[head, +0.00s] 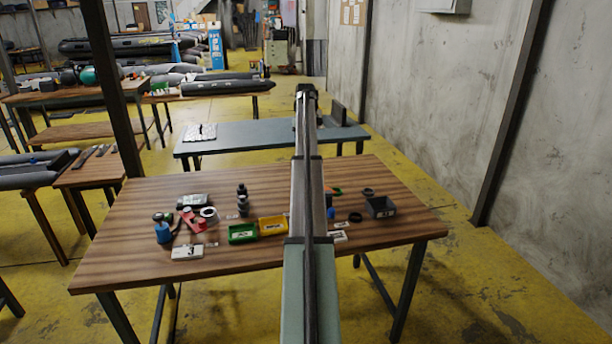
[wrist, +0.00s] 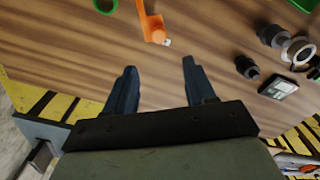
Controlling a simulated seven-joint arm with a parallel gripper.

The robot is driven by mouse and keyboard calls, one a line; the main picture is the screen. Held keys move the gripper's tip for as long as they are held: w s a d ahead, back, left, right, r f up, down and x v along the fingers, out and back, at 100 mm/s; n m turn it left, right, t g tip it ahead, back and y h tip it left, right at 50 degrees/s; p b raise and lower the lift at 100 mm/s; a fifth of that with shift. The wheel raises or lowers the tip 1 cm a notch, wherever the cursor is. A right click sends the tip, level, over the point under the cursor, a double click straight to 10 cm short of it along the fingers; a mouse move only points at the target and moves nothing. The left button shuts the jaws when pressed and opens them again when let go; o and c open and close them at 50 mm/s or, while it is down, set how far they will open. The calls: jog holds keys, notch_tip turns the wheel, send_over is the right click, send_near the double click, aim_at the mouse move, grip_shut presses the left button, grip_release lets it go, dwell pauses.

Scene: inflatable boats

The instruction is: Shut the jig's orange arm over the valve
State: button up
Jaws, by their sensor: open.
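The jig's orange arm (wrist: 152,22) shows at the top middle of the wrist view, with a rounded end and a small pale tip pointing down toward my gripper. The rest of the jig is cut off by the frame's top edge, and no valve under the arm can be made out. My gripper (wrist: 159,72) is open and empty, its two dark fingers apart over bare wood. The orange end lies just beyond the fingertips, between their lines, not touching them. In the head view my own arm hides this part of the table.
The wooden table (head: 130,255) holds a green bin (head: 243,233), a yellow bin (head: 272,226), a dark tray (head: 381,206) and a red tool (head: 192,222). Black fittings (wrist: 246,67) and a grey device (wrist: 278,87) lie right in the wrist view. Wood around the fingers is clear.

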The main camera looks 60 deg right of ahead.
notch_tip(320, 180, down, 14)
jog(key=shift+s+r, duration=0.1)
jog(key=shift+s, duration=0.05)
dwell(0.5)
grip_shut()
dwell(0.5)
